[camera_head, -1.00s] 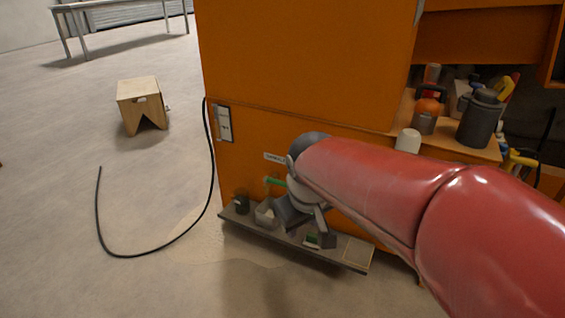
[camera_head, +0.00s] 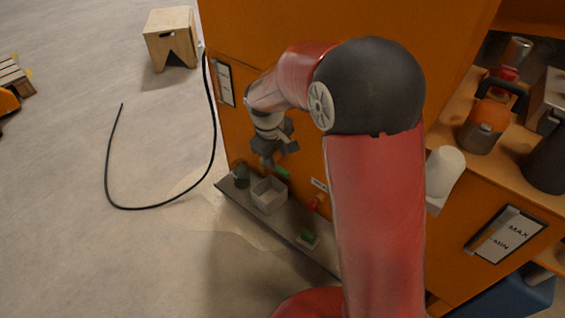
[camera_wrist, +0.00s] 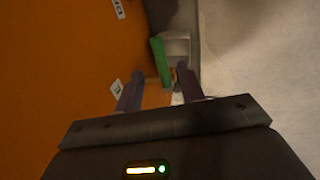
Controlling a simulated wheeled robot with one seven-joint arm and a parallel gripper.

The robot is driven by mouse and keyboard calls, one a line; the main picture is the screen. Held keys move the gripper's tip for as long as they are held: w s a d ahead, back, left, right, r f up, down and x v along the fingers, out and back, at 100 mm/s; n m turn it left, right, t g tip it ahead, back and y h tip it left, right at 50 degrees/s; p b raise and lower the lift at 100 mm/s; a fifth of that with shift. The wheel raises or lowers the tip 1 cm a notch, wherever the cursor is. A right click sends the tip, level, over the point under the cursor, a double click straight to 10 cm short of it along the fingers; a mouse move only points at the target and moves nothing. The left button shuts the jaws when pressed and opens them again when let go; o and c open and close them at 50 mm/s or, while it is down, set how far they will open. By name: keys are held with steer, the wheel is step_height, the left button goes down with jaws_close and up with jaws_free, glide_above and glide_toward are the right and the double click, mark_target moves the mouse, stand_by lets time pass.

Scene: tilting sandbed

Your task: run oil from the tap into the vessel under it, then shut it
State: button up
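A tap with a green lever (camera_head: 281,173) sticks out of the orange cabinet's side. The green lever also shows in the wrist view (camera_wrist: 160,61). A pale grey, square, open-topped vessel (camera_head: 268,196) stands on the narrow shelf below it, and part of it shows in the wrist view (camera_wrist: 176,46). My gripper (camera_head: 279,157) is just above the tap, pointing down at it. In the wrist view its two fingers (camera_wrist: 160,78) are apart, with the lower end of the lever between or just beyond them. Contact cannot be told. I cannot see any oil running.
The grey shelf (camera_head: 292,229) also holds a dark cup (camera_head: 241,175) and a small green-topped item (camera_head: 308,238). A red tap (camera_head: 315,203) is to the right. A black hose (camera_head: 140,207) lies on the floor. A wooden stool (camera_head: 170,38) stands behind.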

mark_target(281, 170)
steer(key=f, duration=0.3)
steer(key=d+f+b, duration=0.1)
steer(key=f, duration=0.1)
steer(key=shift+w+f, duration=0.3)
steer(key=shift+w, duration=0.05)
jaws_close()
steer(key=shift+a, duration=0.1)
